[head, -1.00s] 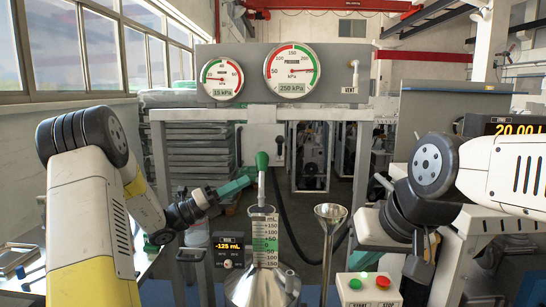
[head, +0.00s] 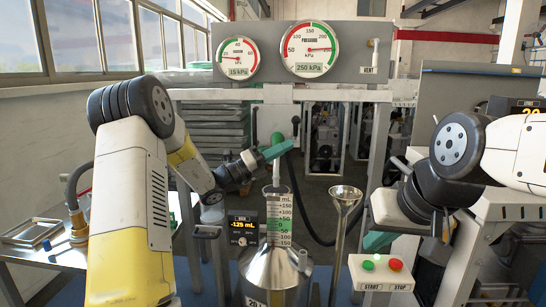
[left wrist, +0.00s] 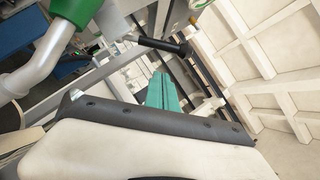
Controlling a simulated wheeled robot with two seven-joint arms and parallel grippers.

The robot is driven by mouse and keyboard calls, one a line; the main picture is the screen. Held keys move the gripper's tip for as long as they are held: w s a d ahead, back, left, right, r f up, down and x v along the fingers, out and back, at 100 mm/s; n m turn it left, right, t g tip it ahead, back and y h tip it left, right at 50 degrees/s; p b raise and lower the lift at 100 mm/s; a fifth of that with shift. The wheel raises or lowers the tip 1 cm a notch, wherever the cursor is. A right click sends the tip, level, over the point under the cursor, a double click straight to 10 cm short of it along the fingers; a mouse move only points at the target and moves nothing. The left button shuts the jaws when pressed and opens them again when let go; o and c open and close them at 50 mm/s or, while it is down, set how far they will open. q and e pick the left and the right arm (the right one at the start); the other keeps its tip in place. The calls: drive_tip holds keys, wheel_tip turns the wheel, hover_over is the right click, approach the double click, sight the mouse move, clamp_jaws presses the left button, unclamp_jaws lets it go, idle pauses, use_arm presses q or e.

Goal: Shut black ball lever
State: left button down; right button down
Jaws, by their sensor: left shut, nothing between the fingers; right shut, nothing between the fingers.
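A small black ball (head: 295,120) on a lever stands at the right of the pale valve block under the gauges in the head view. My right gripper (head: 380,242) is shut and empty at lower right, partly hidden by my arm.
The green-topped spout comes down toward a graduated cylinder (head: 279,218) on a steel vessel (head: 276,275). A funnel (head: 345,192) and a START/STOP box (head: 382,273) stand to the right. Two gauges (head: 310,50) are above. A side table (head: 60,257) is at left.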

sight(297, 129)
use_arm(q)
drive_tip(key=shift+w+d+r, duration=0.2)
drive_tip(key=shift+w+r, duration=0.5)
drive_tip(key=shift+w+d+r, duration=0.2)
drive_tip(key=shift+w+r, duration=0.5)
drive_tip(key=shift+w+r+n+y, duration=0.15)
drive_tip(key=shift+r+n+y, duration=0.2)
drive_tip(key=shift+n, duration=0.25)
drive_tip(key=w+r+n+t+y, duration=0.1)
drive_tip(key=w+r+n+y, duration=0.2)
drive_tip(key=n, duration=0.3)
drive_tip(key=shift+w+r, duration=0.65)
drive_tip(key=shift+w, duration=0.2)
drive_tip(key=shift+r+y, duration=0.1)
drive_tip(key=shift+y, duration=0.15)
